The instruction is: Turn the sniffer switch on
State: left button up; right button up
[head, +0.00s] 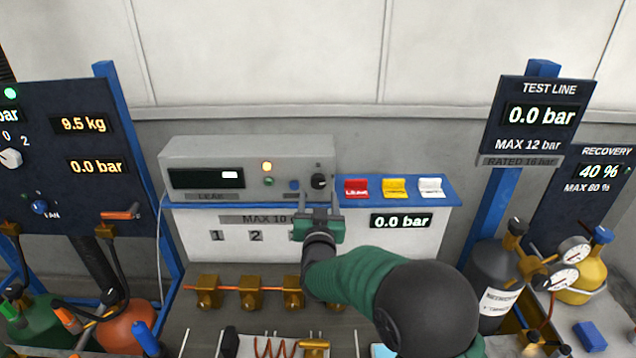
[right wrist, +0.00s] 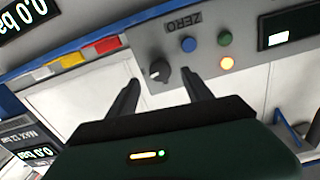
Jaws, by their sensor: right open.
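The grey sniffer box (head: 250,152) stands on the back of the bench, with a dark display marked LEAK below. Its black rotary switch (head: 318,181) is at the right end of the front face. My right gripper (head: 319,206) is open just in front of the switch. In the wrist view its two fingers (right wrist: 160,84) lie either side of the switch, with no clear contact. My left gripper is out of view.
A blue button (right wrist: 188,44), a green button (right wrist: 225,38) and a lit amber lamp (right wrist: 227,63) are beside the switch. Red (head: 356,188), yellow (head: 394,187) and white (head: 431,187) blocks stand to the right. Brass valves (head: 208,291) line the bench below.

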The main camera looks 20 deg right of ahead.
aim_at(318, 185)
jog(key=p+x, duration=0.1)
jog(key=x, duration=0.4)
jog(key=shift+s, duration=0.1)
jog(key=shift+c, duration=0.3)
grip_shut()
jog(key=b, duration=0.1)
jog(key=m+b, duration=0.1)
jog(key=b, duration=0.1)
jog(key=shift+f+m+b, duration=0.25)
jog(key=shift+m+b, duration=0.05)
jog(key=shift+r, duration=0.15)
jog(key=shift+r+m, duration=0.15)
jog(key=shift+m, duration=0.15)
